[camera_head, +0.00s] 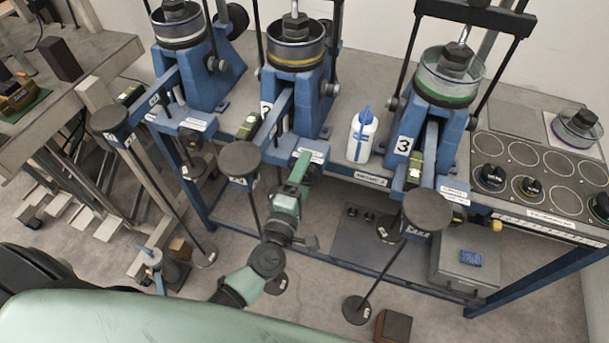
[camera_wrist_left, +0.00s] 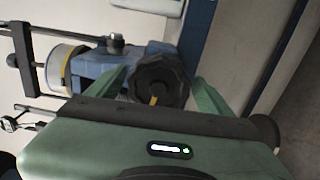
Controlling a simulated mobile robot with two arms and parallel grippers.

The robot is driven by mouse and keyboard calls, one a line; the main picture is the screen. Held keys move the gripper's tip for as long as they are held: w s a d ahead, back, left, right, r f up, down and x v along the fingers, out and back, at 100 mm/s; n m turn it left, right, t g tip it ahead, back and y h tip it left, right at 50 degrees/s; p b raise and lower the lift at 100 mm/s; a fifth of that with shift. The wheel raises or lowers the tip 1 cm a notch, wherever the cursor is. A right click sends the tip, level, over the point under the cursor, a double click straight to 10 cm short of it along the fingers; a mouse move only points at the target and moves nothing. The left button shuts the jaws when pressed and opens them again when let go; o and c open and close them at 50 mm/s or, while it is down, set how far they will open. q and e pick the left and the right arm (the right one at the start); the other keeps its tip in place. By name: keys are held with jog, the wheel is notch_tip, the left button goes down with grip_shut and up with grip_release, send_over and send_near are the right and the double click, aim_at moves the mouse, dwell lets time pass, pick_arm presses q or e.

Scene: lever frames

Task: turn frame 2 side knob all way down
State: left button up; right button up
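Frame 2 (camera_head: 309,100) is a blue lever frame at the bench's middle, with a yellow-banded cylinder on top. My left gripper (camera_head: 303,165) reaches up to its front right side; the side knob is hidden there in the head view. In the left wrist view the knob (camera_wrist_left: 160,83) is black, round and ridged, with a yellow mark at its lower edge. My left gripper's green fingers (camera_wrist_left: 160,92) stand spread on either side of the knob, with what looks like a narrow gap at each side. My right gripper is out of view.
Frame 3 (camera_head: 437,115) stands to the right, and a white bottle (camera_head: 362,137) stands between it and frame 2. Another blue frame (camera_head: 196,75) stands to the left. Round black lever ends (camera_head: 239,159) (camera_head: 428,209) stick out in front of the bench.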

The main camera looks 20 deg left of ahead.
pick_arm(q)
jog(key=s, duration=0.6)
jog(key=shift+a+r, duration=0.1)
dwell(0.4)
dwell(1.7)
